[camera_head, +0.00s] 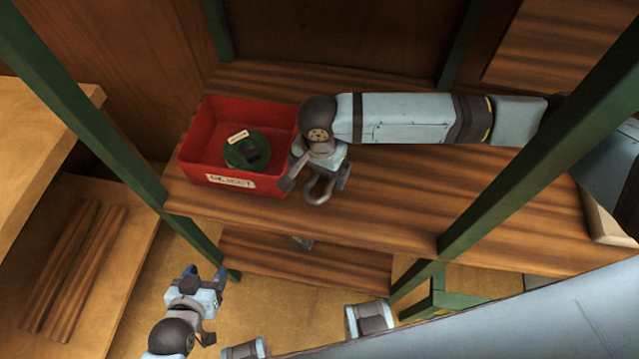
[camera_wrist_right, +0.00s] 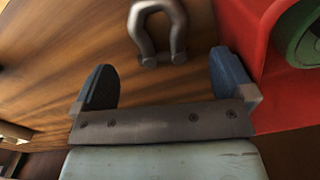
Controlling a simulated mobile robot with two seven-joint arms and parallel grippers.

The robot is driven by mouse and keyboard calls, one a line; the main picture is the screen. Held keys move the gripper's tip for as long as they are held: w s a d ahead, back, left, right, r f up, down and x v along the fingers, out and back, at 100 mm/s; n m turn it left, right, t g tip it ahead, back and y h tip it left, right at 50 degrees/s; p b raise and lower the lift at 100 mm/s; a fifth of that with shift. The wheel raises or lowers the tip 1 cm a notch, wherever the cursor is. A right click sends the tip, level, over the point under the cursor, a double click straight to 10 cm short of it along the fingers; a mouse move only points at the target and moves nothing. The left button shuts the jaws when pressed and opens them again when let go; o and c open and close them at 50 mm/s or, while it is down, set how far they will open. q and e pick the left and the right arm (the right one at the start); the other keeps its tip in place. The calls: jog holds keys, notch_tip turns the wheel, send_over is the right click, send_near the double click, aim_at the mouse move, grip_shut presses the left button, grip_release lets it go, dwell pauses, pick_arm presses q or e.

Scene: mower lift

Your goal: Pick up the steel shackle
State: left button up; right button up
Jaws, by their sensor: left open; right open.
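The steel shackle (camera_head: 317,190) is a grey U-shaped piece lying on the wooden shelf, just right of the red bin. In the right wrist view the shackle (camera_wrist_right: 157,30) lies beyond the fingertips, roughly midway between them and apart from both. My right gripper (camera_head: 316,181) hangs over the shackle and partly hides it. Its two fingers also show wide open and empty in the right wrist view (camera_wrist_right: 163,80). My left gripper (camera_head: 207,284) is open and empty, low at the lower left, well below the shelf and away from the shackle.
The red bin (camera_head: 222,181) stands left of my right gripper, its wall close to one finger. It holds a green round object (camera_head: 246,150). Green posts (camera_head: 540,140) frame the shelf. The wooden shelf (camera_head: 400,200) is clear to the right of the shackle.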

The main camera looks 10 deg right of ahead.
aim_at(319, 188)
notch_tip(319, 188, down, 5)
jog(key=shift+f, duration=0.15)
jog(key=c, duration=1.1)
jog(key=shift+o, duration=0.2)
